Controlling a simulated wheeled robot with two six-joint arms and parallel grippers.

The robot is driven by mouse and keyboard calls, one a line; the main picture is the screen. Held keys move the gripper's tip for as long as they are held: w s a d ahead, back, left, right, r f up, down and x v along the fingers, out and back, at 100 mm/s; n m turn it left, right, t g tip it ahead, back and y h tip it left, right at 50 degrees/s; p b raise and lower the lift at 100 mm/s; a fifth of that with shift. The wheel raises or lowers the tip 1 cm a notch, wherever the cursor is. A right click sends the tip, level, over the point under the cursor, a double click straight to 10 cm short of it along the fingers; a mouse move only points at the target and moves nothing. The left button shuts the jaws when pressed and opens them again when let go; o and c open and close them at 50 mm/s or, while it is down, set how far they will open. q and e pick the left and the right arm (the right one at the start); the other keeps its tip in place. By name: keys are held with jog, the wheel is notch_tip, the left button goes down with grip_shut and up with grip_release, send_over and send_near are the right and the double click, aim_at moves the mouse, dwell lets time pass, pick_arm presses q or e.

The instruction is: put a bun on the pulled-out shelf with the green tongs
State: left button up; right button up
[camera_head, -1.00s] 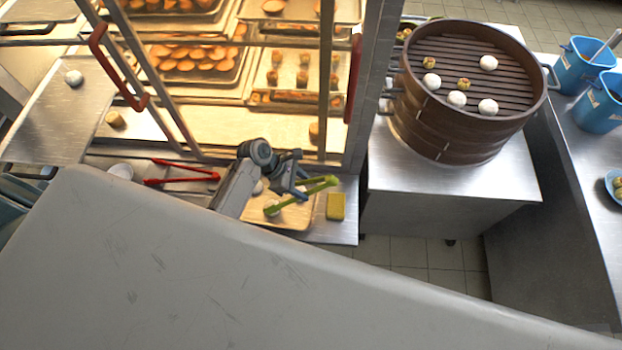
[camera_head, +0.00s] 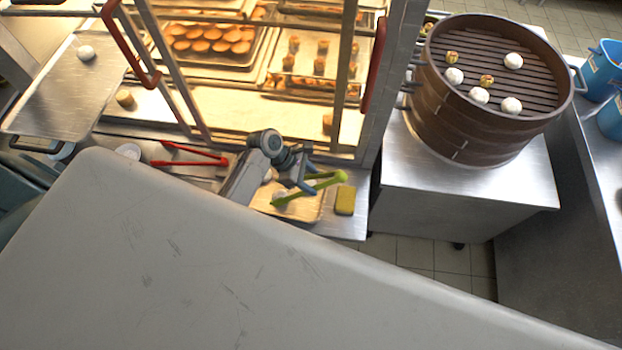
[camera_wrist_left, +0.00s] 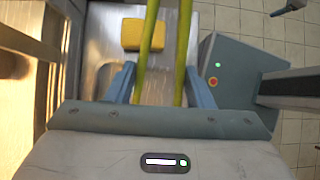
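My left gripper (camera_head: 305,180) is shut on the green tongs (camera_head: 322,186) over the counter tray. In the left wrist view the tongs' two arms (camera_wrist_left: 149,48) run between the blue fingers of the gripper (camera_wrist_left: 160,88). My right gripper is not in view.
A yellow sponge (camera_head: 345,200) lies right of the tray. Red tongs (camera_head: 190,155) lie on the counter to the left. The warming cabinet (camera_head: 220,105) stands behind, with red door handles. A bamboo steamer (camera_head: 465,125) holding buns stands on the right.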

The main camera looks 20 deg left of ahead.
pick_arm(q)
notch_tip(320, 180, down, 3)
jog(key=shift+f+b, duration=0.1)
jog(key=shift+b, duration=0.7)
pick_arm(e)
jog(key=shift+a+f, duration=0.2)
jog(key=shift+f, duration=0.35)
jog(key=shift+a+f, duration=0.15)
jog(key=shift+f, duration=0.4)
jog(key=shift+d, duration=0.15)
pick_arm(q)
jog(key=c, duration=0.8)
jog(key=shift+o, duration=0.2)
notch_tip(320, 180, up, 12)
jog(key=p, duration=0.7)
pick_arm(e)
notch_tip(320, 180, up, 7)
jog(key=shift+s, duration=0.1)
